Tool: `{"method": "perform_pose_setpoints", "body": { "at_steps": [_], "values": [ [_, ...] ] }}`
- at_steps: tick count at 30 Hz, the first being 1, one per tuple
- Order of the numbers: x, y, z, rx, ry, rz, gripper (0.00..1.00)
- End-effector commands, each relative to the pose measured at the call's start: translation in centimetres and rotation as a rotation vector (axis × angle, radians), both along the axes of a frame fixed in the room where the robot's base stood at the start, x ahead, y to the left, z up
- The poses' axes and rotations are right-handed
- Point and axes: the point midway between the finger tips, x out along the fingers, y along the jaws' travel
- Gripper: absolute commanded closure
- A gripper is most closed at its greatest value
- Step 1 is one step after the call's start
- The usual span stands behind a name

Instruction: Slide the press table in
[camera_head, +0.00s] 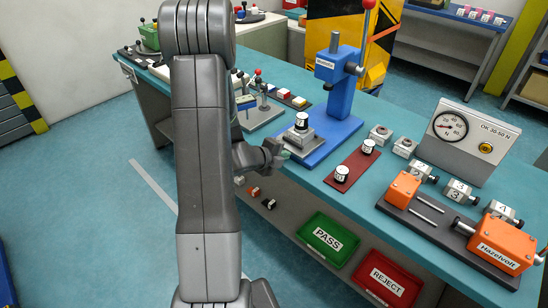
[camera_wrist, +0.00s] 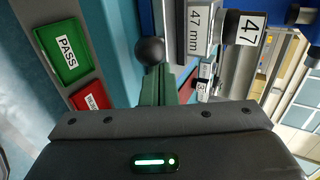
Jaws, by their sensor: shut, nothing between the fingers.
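The press table is a stepped grey block (camera_head: 301,138) on the blue base of the blue press (camera_head: 338,88). A white part marked 47 (camera_head: 302,121) stands on it. In the wrist view the table (camera_wrist: 199,28) shows a "47 mm" label, and the part (camera_wrist: 246,28) is beside it. A dark ball knob (camera_wrist: 150,51) sits right at the tips of my gripper (camera_wrist: 156,72). My gripper also shows in the head view (camera_head: 284,153), at the table's front side. Its green fingers are shut with nothing between them. I cannot tell whether they touch the knob.
Green PASS (camera_head: 327,239) and red REJECT (camera_head: 388,279) bins lie below the bench front. A dark red plate (camera_head: 356,164) with white parts is right of the press. An orange clamp fixture (camera_head: 500,243) and a dial gauge (camera_head: 452,127) stand farther right. My arm hides part of the bench's left.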

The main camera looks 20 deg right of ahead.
Motion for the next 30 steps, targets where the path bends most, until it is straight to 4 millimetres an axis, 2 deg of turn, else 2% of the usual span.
{"method": "perform_pose_setpoints", "body": {
  "at_steps": [5, 17, 20, 27, 30],
  "values": [
    [0.5, -1.2, 0.1, 0.000, 0.000, -0.001, 1.00],
    [0.6, -1.5, 0.0, 0.000, 0.000, -0.001, 1.00],
    [1.2, -2.8, 0.0, 0.001, -0.001, -0.004, 1.00],
    [3.4, -8.3, 0.1, -0.001, -0.001, -0.004, 1.00],
    [4.0, -9.7, 0.1, 0.000, 0.000, -0.001, 1.00]
  ]
}}
